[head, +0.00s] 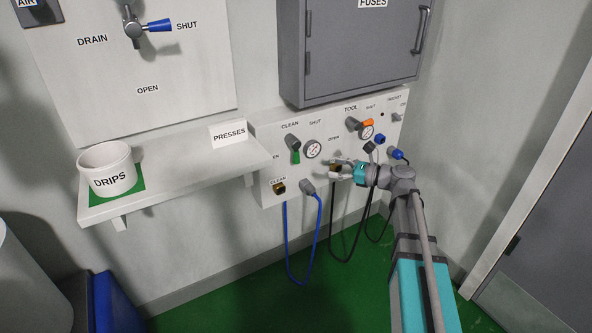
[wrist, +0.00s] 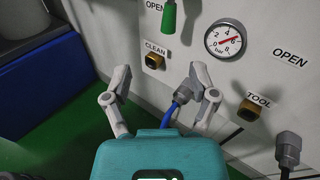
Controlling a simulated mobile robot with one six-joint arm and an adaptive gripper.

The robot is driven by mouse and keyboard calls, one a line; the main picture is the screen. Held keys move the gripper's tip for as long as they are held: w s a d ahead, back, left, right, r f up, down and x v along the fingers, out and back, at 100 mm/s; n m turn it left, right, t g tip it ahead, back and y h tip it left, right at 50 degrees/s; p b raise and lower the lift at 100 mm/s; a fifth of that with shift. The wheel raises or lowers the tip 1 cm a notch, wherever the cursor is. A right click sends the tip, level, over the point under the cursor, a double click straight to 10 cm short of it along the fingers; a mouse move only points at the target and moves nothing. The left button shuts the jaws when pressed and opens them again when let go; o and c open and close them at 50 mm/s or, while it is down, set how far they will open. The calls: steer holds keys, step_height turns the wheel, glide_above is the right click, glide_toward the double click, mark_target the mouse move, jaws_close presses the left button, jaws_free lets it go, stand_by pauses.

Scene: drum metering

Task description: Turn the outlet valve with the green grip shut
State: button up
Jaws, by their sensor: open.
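The outlet valve with the green grip (head: 296,157) is on the wall panel under the CLEAN and SHUT labels, left of a round gauge. Its grip points down, with an OPEN label to its left. The green grip (wrist: 169,18) also shows at the top of the wrist view, its upper part cut off. My gripper (head: 335,169) is to the right of and lower than the valve, apart from the grip. In the wrist view my gripper (wrist: 160,78) has its two fingers spread, with nothing held between them.
A gauge (wrist: 225,38) is right of the green grip. The brass CLEAN outlet (head: 279,188) and a grey plug with a blue hose (head: 308,187) are below. An orange-gripped valve (head: 367,122) is at right. A shelf (head: 190,165) holds the DRIPS mug (head: 106,170).

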mark_target(297, 156)
steer(key=shift+w+d+f+m+t+y+b, duration=0.3)
steer(key=shift+w+f+m+t+y+b, duration=0.1)
steer(key=shift+w+m+b, duration=0.25)
steer(key=shift+s+r, duration=0.1)
steer(key=shift+a, duration=0.1)
steer(key=x, duration=1.3)
steer(key=shift+a, duration=0.35)
jaws_close()
